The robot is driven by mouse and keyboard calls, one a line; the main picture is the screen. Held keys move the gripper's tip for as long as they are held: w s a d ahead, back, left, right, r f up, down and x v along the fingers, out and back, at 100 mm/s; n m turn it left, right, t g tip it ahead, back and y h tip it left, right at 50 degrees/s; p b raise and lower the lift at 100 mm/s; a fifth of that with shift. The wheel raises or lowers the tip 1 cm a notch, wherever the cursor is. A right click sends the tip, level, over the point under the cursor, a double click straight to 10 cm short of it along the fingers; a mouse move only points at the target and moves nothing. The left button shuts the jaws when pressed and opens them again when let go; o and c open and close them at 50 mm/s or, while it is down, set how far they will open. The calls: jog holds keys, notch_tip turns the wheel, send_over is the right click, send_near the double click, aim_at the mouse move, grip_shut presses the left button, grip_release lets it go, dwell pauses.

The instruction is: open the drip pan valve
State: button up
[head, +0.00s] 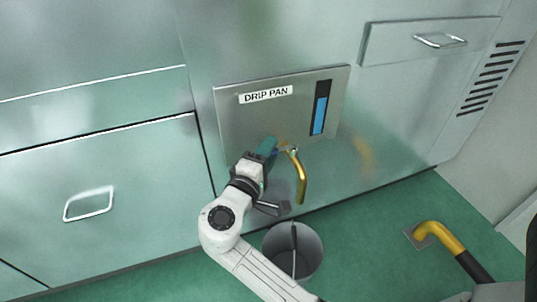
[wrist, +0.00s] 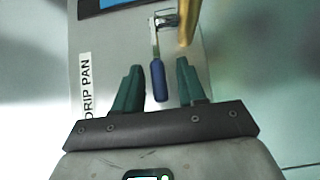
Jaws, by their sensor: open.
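The drip pan valve has a blue lever handle (wrist: 158,80) on a metal stem. In the wrist view the handle points toward my gripper (wrist: 159,66), between its two green fingers. A gap shows on each side of the handle, and I cannot tell its depth between the fingers. My gripper is open and also shows in the head view (head: 275,146), at the panel. A brass spout (head: 301,178) bends downward from the valve, and its upper part shows in the wrist view (wrist: 187,22). In the head view my gripper hides most of the handle.
The grey panel (head: 235,125) bears a "DRIP PAN" label (head: 266,94) and a blue level gauge (head: 319,110). A grey bucket (head: 315,250) stands on the green floor below the spout. A yellow bent pipe (head: 440,236) rises from the floor at right.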

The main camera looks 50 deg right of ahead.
jog(key=shift+d, duration=0.1)
jog(key=shift+c, duration=0.4)
grip_shut()
